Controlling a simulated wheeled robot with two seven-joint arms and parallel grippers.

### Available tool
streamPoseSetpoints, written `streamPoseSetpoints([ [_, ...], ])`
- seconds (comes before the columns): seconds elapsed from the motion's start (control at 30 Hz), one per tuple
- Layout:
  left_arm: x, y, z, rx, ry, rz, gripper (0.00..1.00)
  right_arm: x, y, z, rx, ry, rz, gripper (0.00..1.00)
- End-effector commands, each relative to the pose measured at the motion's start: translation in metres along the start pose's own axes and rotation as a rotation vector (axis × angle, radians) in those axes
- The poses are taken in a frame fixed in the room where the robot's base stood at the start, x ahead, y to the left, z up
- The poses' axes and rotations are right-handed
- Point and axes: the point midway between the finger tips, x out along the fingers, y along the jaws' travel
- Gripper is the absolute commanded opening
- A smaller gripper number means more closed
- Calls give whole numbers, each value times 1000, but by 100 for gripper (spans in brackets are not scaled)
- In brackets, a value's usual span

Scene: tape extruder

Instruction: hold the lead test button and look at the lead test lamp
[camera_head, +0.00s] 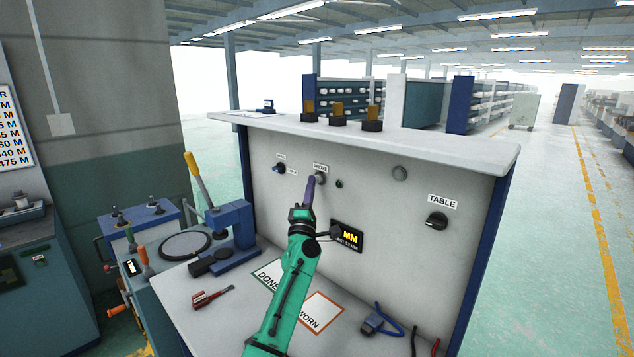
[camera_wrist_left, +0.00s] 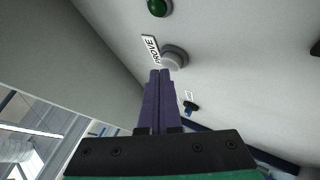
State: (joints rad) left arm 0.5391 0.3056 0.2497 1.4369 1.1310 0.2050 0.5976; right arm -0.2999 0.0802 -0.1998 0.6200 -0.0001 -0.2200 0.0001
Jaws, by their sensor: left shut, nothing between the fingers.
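The grey round button (camera_head: 320,177) sits below the PROVE label on the upright panel. It also shows in the left wrist view (camera_wrist_left: 175,57). A small round green lamp (camera_head: 339,184) is to its right. The lamp (camera_wrist_left: 158,7) is at the top of the left wrist view; it looks dark green in the head view, with no clear glow. No label reading "lead test" is legible. My left gripper (camera_head: 311,181) is shut and empty, its purple fingers (camera_wrist_left: 160,72) together at the button's edge. I cannot tell whether they touch or press it. My right gripper is not in view.
A selector switch (camera_head: 280,168) is left of the button. A yellow-lettered display (camera_head: 347,236) and TABLE knob (camera_head: 437,220) are to the right. Below, the bench holds a blue lever press (camera_head: 232,225), a red tool (camera_head: 211,297) and a blue-cabled item (camera_head: 374,323).

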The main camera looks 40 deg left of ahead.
Motion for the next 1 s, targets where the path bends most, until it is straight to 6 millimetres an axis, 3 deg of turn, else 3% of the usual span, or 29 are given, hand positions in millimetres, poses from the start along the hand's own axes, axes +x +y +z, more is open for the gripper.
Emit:
streamPoseSetpoints([
  [1.0, 6, -6, 5, 0, -1, -1, 0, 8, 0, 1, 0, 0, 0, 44],
])
